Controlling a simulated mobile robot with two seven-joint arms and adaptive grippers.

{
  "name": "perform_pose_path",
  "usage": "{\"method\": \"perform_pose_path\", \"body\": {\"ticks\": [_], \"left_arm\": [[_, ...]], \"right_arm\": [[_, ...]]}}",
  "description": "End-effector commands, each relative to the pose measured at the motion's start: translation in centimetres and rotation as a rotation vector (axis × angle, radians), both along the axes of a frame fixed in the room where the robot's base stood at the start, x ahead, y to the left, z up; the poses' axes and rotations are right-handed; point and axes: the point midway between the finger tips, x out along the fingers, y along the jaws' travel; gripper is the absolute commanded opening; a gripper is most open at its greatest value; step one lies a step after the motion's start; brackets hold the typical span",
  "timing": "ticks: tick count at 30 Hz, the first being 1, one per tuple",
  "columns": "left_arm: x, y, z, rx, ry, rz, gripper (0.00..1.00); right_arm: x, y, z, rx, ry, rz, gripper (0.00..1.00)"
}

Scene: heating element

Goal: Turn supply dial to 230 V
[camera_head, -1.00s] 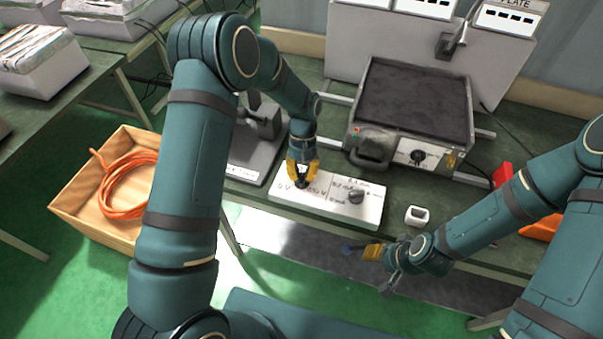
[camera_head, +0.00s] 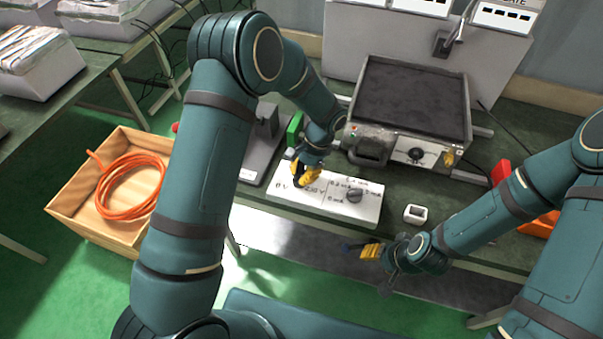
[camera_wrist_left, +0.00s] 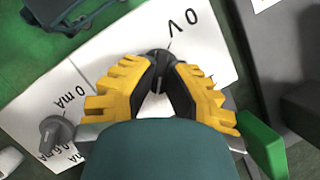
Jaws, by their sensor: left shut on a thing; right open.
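The white supply panel (camera_head: 326,212) lies on the green bench, with "0 V" and "230 V" marked around its left dial and mA values around its right dial (camera_head: 355,195). My left gripper (camera_head: 299,181) is shut on the supply dial, the left one. In the left wrist view the yellow fingers close around the dark supply dial (camera_wrist_left: 159,59), below the "0 V" label. Which mark the dial points to cannot be told. The right dial also shows in the left wrist view (camera_wrist_left: 55,130). My right gripper (camera_head: 366,249) is open and empty, in front of the bench.
A hot plate (camera_head: 412,105) with its own knob stands behind the panel. A small white block (camera_head: 416,214) lies right of the panel. A grey stand (camera_head: 262,145) and a green block (camera_head: 295,129) are behind left. A wooden crate (camera_head: 75,215) holds orange cable.

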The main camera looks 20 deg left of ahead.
Motion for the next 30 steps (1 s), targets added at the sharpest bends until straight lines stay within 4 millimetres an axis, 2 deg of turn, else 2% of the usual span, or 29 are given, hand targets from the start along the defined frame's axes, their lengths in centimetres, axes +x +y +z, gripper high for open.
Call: {"method": "perform_pose_path", "body": {"ticks": [30], "left_arm": [[-0.8,-0.2,-0.2,-0.002,0.005,-0.934,0.0]], "right_arm": [[-0.5,0.1,-1.5,0.002,0.011,0.008,0.47]]}}
